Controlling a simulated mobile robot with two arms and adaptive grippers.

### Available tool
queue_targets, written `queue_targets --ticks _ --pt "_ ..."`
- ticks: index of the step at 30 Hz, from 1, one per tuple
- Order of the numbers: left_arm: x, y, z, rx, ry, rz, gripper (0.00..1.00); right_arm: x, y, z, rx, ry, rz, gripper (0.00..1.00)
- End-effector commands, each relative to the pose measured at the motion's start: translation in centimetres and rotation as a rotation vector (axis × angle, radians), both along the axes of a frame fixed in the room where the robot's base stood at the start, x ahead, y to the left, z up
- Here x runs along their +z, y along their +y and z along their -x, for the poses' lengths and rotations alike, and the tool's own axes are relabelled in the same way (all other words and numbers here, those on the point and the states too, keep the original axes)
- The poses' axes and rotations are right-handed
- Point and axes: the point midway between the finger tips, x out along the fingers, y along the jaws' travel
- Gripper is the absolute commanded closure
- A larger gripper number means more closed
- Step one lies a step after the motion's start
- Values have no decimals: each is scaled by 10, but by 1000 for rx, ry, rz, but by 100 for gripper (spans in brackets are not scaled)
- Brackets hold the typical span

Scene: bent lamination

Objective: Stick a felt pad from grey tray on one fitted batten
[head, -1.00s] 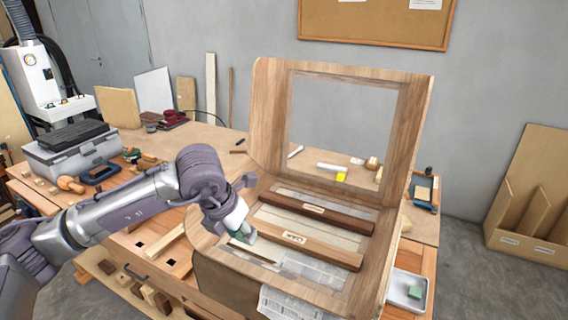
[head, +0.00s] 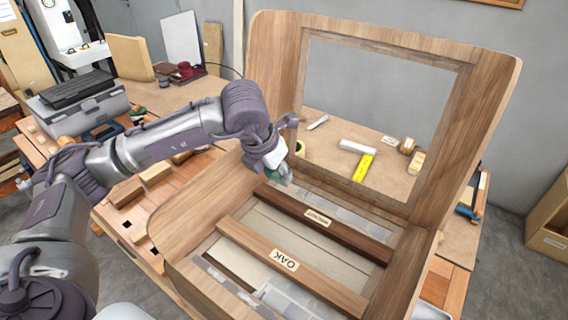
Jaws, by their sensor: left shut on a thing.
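Two battens lie across the opening of a bent wooden piece: a lighter batten labelled OAK (head: 245,238) in front and a dark brown batten (head: 350,238) with a small label behind it. My left gripper (head: 283,179) is shut on a small greenish thing, which looks like a felt pad and is mostly hidden by the fingers. The gripper is just above and behind the left end of the dark batten; I cannot tell whether they touch. The grey tray (head: 428,311) shows only as a pale edge at the bottom right. My right gripper is out of view.
The upright wooden frame (head: 488,100) of the bent piece rises behind the battens. A yellow item (head: 363,168) and a white roll (head: 357,147) lie on the bench behind it. A grey toolbox (head: 80,110) stands at the left.

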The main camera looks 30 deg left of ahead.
Motion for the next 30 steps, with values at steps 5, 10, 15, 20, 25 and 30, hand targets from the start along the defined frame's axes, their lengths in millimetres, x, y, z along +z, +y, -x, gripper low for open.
queue_targets --ticks 5,10,15,20,25,30 --pt "-13 0 0 0 1 0 84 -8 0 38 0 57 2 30" --pt "-28 0 1 0 3 0 84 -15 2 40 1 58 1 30" --pt "-41 0 0 0 0 0 84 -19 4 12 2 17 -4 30" --pt "-45 0 0 0 0 0 84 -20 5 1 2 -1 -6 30" --pt "-45 0 0 0 0 0 84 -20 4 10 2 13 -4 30" --pt "-46 0 0 0 0 0 84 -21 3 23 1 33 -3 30"
